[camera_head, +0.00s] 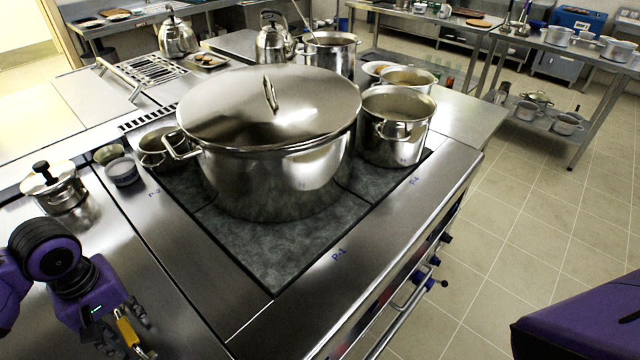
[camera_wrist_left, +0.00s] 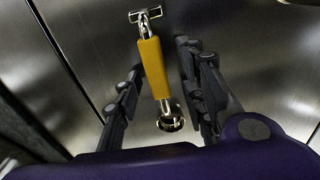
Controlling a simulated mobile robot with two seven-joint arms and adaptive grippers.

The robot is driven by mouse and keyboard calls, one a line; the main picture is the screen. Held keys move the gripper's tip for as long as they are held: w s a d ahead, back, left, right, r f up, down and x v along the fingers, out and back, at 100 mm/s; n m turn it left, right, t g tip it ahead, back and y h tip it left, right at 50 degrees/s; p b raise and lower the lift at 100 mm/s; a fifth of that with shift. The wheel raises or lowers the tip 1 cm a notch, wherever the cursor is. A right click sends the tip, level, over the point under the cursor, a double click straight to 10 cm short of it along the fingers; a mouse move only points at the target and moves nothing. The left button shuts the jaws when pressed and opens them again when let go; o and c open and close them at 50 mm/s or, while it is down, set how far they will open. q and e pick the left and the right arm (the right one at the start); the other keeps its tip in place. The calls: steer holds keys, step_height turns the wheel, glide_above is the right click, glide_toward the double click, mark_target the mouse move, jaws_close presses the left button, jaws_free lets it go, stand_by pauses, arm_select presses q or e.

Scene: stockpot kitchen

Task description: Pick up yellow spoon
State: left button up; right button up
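The yellow spoon (camera_head: 128,332) is at the lower left of the head view, by the steel counter. In the left wrist view its yellow handle (camera_wrist_left: 154,67) runs up the middle, with shiny metal at both ends. My left gripper (camera_head: 120,330) is low over the counter at the spoon. In the left wrist view the dark fingers of the left gripper (camera_wrist_left: 162,85) are apart, one on each side of the spoon, with gaps between them and the handle. The spoon's contact with the counter is hard to tell. My right gripper is out of view.
A large lidded stockpot (camera_head: 275,175) stands on the dark cooktop (camera_head: 245,240). A small lidded pot (camera_head: 58,190) and a small metal cup (camera_head: 122,172) stand behind my left gripper. Bare steel counter (camera_head: 165,270) lies to the gripper's right.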

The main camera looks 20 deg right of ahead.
arm_select(q)
jaws_close()
steer(key=shift+r, duration=0.1)
stand_by(0.3)
